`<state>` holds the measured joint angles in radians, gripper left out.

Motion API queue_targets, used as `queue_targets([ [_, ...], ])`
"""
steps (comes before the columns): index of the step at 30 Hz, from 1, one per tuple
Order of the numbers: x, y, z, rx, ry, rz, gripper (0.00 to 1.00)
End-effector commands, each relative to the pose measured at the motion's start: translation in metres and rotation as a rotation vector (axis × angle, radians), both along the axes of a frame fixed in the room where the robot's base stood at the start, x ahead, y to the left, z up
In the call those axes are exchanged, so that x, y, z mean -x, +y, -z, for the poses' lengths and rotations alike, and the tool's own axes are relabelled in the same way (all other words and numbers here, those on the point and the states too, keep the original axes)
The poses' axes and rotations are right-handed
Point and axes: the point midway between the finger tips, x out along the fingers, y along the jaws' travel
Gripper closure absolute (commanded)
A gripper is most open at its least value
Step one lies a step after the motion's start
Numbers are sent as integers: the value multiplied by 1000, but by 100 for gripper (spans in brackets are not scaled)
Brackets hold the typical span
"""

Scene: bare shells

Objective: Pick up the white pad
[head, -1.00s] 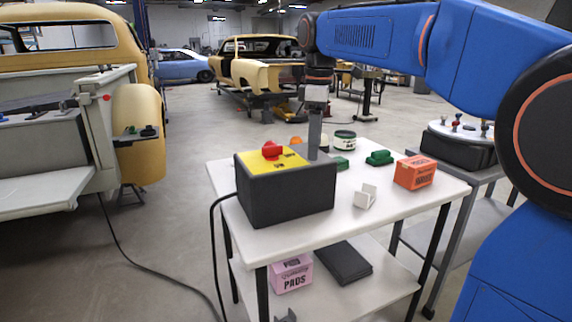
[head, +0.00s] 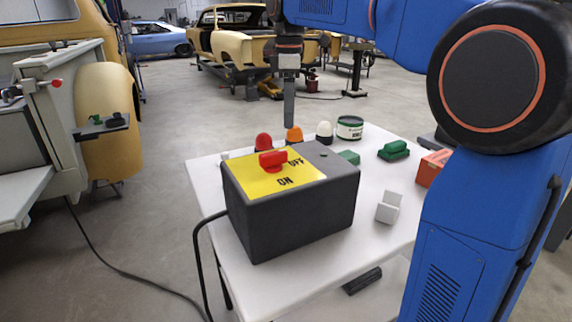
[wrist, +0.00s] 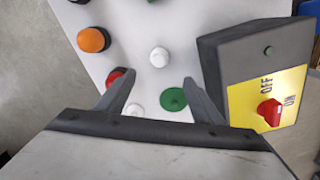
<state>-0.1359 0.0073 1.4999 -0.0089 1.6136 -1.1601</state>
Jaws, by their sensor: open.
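The white pad (head: 324,130) is a small white dome on a dark base, standing on the table behind the switch box in the head view. An orange dome (head: 294,135) and a red dome (head: 263,140) stand to its left. My gripper (head: 289,124) points down above and behind the box, left of the white pad. In the wrist view my gripper (wrist: 158,82) has its fingers wide apart with nothing held. A white knob (wrist: 159,57) and a green knob (wrist: 172,99) show below and between the fingers. A dark-based item at the upper left is cut off.
The black switch box (head: 300,220) with its yellow ON/OFF face fills the near side of the white table (head: 400,235). A green-labelled tin (head: 349,128), a green block (head: 393,150), a white angled holder (head: 388,208) and an orange box (head: 432,167) stand to the right.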

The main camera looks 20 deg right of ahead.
Motion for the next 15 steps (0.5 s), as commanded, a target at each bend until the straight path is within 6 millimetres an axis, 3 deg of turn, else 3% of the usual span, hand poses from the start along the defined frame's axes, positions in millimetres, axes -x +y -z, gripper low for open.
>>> queue_targets([
  [15,-1,-1,90,0,2,1,38],
])
